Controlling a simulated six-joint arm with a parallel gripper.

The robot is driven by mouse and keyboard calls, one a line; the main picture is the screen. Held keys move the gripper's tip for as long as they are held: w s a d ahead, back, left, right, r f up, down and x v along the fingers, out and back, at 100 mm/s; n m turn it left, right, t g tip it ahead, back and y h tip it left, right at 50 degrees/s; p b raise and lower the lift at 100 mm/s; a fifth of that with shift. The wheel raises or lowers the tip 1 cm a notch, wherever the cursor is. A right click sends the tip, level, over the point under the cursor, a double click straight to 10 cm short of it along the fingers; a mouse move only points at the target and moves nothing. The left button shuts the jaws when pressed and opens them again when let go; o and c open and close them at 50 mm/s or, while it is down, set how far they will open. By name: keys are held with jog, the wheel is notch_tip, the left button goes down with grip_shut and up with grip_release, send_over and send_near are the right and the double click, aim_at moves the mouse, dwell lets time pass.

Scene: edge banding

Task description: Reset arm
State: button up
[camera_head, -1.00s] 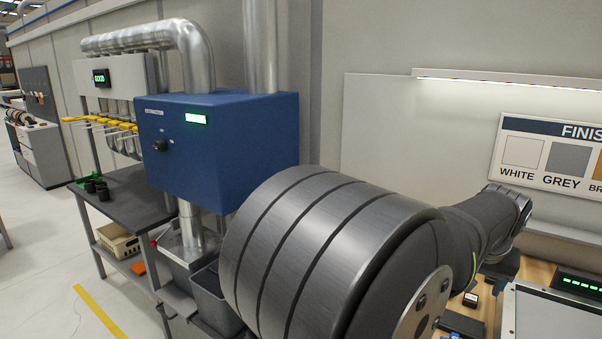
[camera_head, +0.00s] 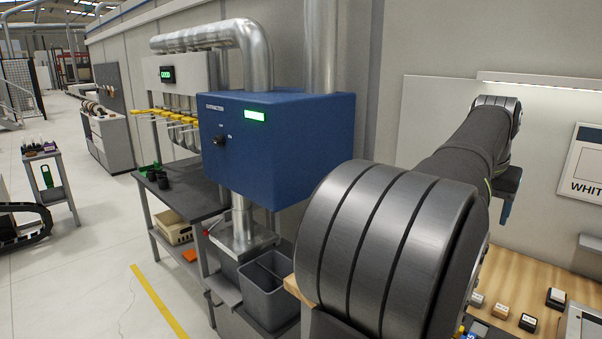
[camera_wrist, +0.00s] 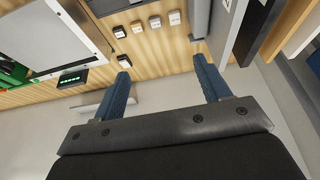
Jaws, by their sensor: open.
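My gripper (camera_wrist: 160,87) shows in the wrist view with its two blue fingers spread wide apart. Nothing is between the fingers. Beyond them are the wooden worktop (camera_wrist: 170,72) and a pale wall. In the head view my arm is raised over the right side, above the wooden bench, and a small blue part of the gripper shows near the wall at the arm's far end.
A blue extractor box (camera_head: 280,150) with a green display hangs left of my arm. A grey bin (camera_head: 270,290) stands below it. Several small labelled blocks, one of them dark-topped (camera_head: 556,298), lie on the bench. A grey side table (camera_head: 180,200) stands further left.

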jog(key=w+a+r, duration=0.1)
jog(key=r, duration=0.1)
jog(key=w+a+r, duration=0.1)
jog(key=w+a, duration=0.1)
jog(key=shift+a+r, duration=0.15)
jog(key=shift+r, duration=0.25)
jog(key=s+d+f, duration=0.9)
jog(key=s+f, duration=0.4)
jog(key=f, duration=0.1)
jog(key=shift+s+d+f, duration=0.2)
jog(key=shift+s, duration=0.1)
jog(key=shift+w, duration=0.1)
